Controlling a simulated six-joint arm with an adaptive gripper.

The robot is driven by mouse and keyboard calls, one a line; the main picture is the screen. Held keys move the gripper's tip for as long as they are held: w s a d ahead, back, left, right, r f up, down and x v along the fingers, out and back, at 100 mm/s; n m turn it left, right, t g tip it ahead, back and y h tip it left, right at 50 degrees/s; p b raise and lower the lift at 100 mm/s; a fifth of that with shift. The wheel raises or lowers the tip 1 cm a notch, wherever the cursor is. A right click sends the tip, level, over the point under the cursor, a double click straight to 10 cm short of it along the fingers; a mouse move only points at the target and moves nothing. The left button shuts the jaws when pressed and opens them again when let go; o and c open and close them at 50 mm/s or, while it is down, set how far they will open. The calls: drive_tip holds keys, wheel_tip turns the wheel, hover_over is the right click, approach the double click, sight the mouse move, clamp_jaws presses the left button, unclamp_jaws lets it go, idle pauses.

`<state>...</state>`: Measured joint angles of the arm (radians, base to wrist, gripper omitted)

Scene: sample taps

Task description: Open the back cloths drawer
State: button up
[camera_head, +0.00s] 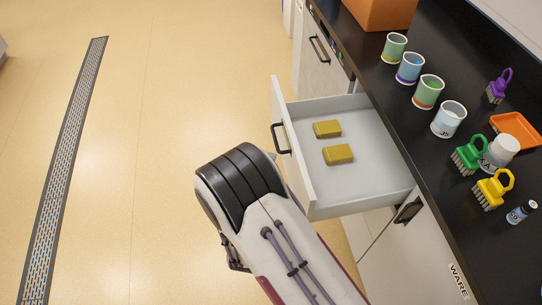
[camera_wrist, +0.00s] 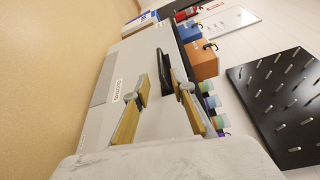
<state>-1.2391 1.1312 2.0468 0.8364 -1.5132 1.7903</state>
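An open drawer (camera_head: 303,177) is pulled out from under the black counter in the head view, with a dark bar handle (camera_head: 281,139) on its front. Two yellow blocks lie inside it. Farther back, a closed front with a dark handle (camera_head: 318,49) shows. My gripper (camera_wrist: 162,93) is open in the wrist view, its two fingers apart. A dark handle (camera_wrist: 164,70) on a pale front lies ahead, its near end in line with the gap. A small label (camera_wrist: 117,90) beside it is too small to read surely.
The black counter (camera_head: 437,165) holds several cups, brushes, a bottle, an orange tray (camera_head: 516,130) and an orange box (camera_head: 381,11) at the back. Another dark handle (camera_head: 408,212) is right of the open drawer. The floor (camera_head: 165,130) on the left is clear.

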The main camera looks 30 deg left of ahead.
drive_tip(key=shift+s+d, duration=0.25)
drive_tip(key=shift+s, duration=0.35)
idle(0.4)
